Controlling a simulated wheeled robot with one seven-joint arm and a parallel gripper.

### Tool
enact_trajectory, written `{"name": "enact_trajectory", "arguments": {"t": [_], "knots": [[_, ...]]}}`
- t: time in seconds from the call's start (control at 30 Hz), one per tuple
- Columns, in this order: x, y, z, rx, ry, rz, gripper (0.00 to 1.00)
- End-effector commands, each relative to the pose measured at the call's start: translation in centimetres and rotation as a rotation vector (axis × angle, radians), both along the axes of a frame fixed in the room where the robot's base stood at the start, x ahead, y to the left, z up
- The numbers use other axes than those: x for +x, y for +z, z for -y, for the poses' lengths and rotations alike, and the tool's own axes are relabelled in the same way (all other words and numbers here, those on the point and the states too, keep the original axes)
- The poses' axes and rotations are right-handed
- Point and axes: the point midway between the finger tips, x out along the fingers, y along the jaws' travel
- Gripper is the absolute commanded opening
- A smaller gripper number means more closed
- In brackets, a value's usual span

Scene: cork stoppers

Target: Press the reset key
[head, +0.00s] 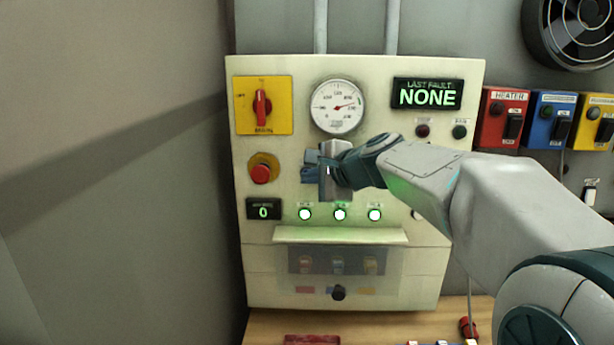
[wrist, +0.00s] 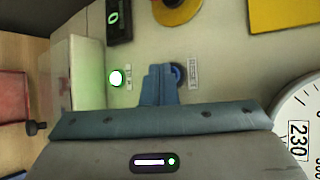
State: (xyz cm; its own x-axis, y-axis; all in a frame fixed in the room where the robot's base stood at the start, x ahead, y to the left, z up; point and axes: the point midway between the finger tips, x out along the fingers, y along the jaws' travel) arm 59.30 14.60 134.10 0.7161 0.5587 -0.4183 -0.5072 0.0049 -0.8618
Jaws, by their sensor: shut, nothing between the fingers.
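The panel (head: 360,240) is a cream box on the wall. In the wrist view a small round blue key (wrist: 178,72) with a small label plate (wrist: 193,73) beside it looks like the reset key; the label is too small to read surely. My gripper (head: 308,168) is shut and empty in front of the panel, between the gauge and the row of green lamps. In the wrist view my shut fingers (wrist: 159,85) cover part of the blue key's edge. I cannot tell whether they touch it. In the head view my gripper hides the key.
A red button (head: 260,173) on a yellow plate is left of my gripper, below a red rotary switch (head: 262,103). A gauge (head: 337,106) is above. Green lamps (head: 340,214) and a counter reading 0 (head: 263,209) are below. The fault display (head: 428,94) reads NONE.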

Motion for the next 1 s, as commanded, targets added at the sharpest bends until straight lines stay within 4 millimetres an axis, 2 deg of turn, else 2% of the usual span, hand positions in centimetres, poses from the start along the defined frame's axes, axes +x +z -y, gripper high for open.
{"name": "enact_trajectory", "arguments": {"t": [0.27, 0.63, 1.0], "knots": [[0.0, 0.0, 0.0, -0.001, -0.001, 0.0, 0.0], [-1.6, 0.0, 0.0, 0.001, -0.001, 0.002, 0.0], [-1.9, 0.0, 0.0, 0.0, 0.0, 0.001, 0.0]]}}
